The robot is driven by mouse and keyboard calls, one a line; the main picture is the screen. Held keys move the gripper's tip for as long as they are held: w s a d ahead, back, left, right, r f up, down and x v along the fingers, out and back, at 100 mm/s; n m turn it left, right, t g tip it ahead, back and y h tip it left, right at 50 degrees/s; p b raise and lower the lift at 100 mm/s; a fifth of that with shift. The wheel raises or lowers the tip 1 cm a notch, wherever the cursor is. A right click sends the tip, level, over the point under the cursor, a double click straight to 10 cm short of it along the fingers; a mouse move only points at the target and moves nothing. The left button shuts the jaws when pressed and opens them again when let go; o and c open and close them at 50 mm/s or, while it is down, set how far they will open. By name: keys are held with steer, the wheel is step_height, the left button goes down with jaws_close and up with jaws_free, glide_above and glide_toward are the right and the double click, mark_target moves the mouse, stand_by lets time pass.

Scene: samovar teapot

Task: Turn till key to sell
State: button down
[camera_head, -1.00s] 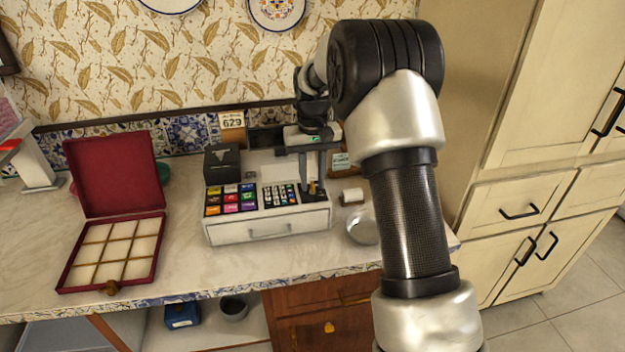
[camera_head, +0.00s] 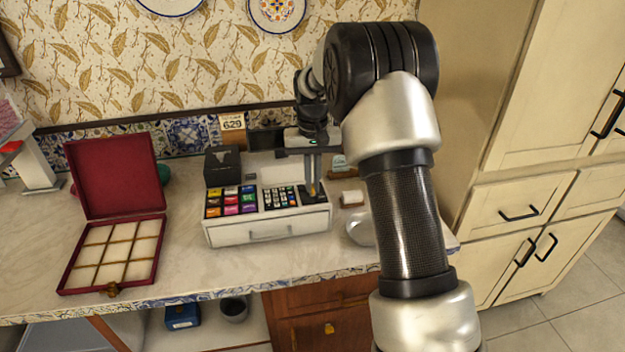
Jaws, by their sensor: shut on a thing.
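The till (camera_head: 265,232) is a white cash register on the counter, with coloured keys on the left, a black number pad in the middle and a dark panel at its right end. Its drawer front is closed. The till key (camera_head: 312,190) is a small brass-coloured piece standing at that right-hand panel. My gripper (camera_head: 313,186) points down from above, with its fingers closed on the key. The fingers hide part of the key, and its exact turn angle is too small to tell.
An open red box (camera_head: 160,240) with pale compartments stands left of the till. A paper roll (camera_head: 352,198) and a silvery rounded object (camera_head: 360,229) sit to the right, close to my arm. A 629 card (camera_head: 232,121) stands behind. Counter in front is clear.

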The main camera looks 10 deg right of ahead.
mark_target(313, 185)
steer(key=m+p, duration=0.1)
steer(key=m, duration=0.2)
steer(key=shift+r, duration=0.15)
steer(key=shift+m+p, duration=0.65)
steer(key=shift+m, duration=1.55)
steer(key=c, duration=1.9)
jaws_free()
step_height(313, 185, up, 17)
steer(key=shift+r+p, duration=0.1)
steer(key=shift+p, duration=0.55)
